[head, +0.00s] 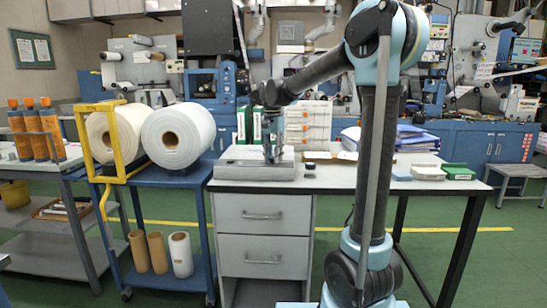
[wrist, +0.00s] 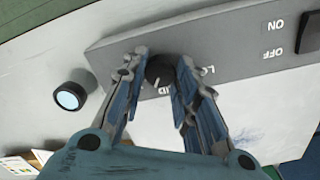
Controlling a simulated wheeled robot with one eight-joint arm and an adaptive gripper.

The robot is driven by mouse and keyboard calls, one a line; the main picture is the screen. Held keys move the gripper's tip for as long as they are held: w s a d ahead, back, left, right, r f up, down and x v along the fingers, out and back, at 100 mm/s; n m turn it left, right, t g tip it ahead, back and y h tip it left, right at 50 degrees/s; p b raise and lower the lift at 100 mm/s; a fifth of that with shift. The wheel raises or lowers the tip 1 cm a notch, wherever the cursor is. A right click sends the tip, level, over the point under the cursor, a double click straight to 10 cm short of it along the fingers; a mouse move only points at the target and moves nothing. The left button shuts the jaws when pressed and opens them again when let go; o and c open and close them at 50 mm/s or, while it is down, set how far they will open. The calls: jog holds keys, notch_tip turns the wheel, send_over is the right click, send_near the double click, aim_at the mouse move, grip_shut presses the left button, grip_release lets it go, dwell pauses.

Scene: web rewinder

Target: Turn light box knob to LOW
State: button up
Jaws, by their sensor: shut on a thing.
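The light box (head: 240,171) is a low grey box on the left of the white table. Its front panel (wrist: 225,45) shows in the wrist view, with upside-down lettering. My gripper (head: 272,158) is at the box's front. In the wrist view my gripper (wrist: 160,78) has its two fingers on either side of the dark round knob (wrist: 160,68), shut on it. A pale pointer mark shows on the knob near the partly hidden "MID" lettering. I cannot tell the exact setting.
A black rocker switch (wrist: 311,34) sits on the panel beside "ON" and "OFF". A small black cylinder with a glass face (wrist: 73,92) stands near the box. Blue binders (head: 395,137) lie further right; a blue cart (head: 150,175) with white rolls stands left.

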jog(key=n, duration=1.5)
jog(key=shift+n+t, duration=0.3)
jog(key=shift+n, duration=2)
jog(key=o, duration=1.1)
jog(key=shift+c, duration=0.2)
jog(key=shift+a+r, duration=0.1)
notch_tip(320, 180, up, 12)
jog(key=shift+s, duration=0.15)
